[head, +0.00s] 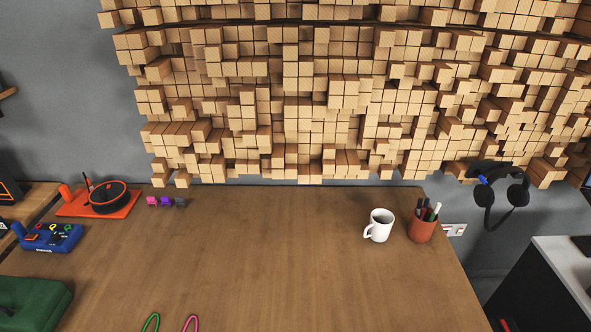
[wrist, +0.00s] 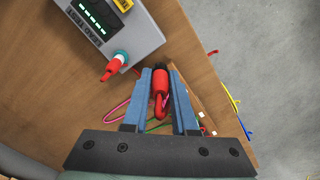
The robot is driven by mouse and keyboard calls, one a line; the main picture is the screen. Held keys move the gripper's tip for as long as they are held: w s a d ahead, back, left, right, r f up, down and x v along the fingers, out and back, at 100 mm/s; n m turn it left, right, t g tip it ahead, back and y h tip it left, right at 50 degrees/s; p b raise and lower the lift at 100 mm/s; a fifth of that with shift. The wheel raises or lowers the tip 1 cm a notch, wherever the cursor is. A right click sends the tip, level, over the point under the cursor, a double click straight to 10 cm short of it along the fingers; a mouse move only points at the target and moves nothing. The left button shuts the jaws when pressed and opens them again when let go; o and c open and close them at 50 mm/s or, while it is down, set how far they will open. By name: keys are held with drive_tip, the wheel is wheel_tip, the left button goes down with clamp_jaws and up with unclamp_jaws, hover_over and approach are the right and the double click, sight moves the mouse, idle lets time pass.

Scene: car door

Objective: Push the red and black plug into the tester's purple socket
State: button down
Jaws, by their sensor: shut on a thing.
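In the wrist view, my gripper (wrist: 160,74) is shut on the red and black plug (wrist: 160,88). The plug lies between the two blue fingers, with its black end toward the top of the picture and a red cable curling behind it. The grey tester (wrist: 145,35) is at the upper left, apart from the plug and partly cut off. It has a dark display with green bars. Another red plug (wrist: 113,67) with a teal collar sits at the tester's near edge. I cannot see a purple socket. The head view shows neither my gripper nor the tester.
Pink, green, yellow and blue cables (wrist: 231,99) lie around the wooden table's edge (wrist: 215,70), beside grey floor. In the head view, a white mug (head: 379,226) and a pen pot (head: 422,227) stand at the right. The table's middle (head: 260,250) is clear.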

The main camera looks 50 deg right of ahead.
drive_tip(key=s+d+f+m+p, duration=0.1)
drive_tip(key=s+d+m+p, duration=0.4)
drive_tip(key=d, duration=0.4)
drive_tip(key=s+d+f+m+p, duration=0.1)
drive_tip(key=s+d+m+p, duration=0.4)
drive_tip(key=s+d, duration=0.2)
drive_tip(key=shift+s+d+p, duration=0.25)
drive_tip(key=shift+d+p, duration=0.05)
drive_tip(key=shift+d, duration=0.7)
drive_tip(key=shift+f, duration=0.15)
wheel_tip(320, 180, down, 6)
drive_tip(key=b, duration=0.6)
drive_tip(key=shift+r, duration=0.2)
drive_tip(key=shift+p, duration=0.8)
drive_tip(key=shift+f+b, duration=0.45)
drive_tip(key=shift+f, duration=0.2)
idle(0.5)
drive_tip(key=c, duration=0.6)
unclamp_jaws()
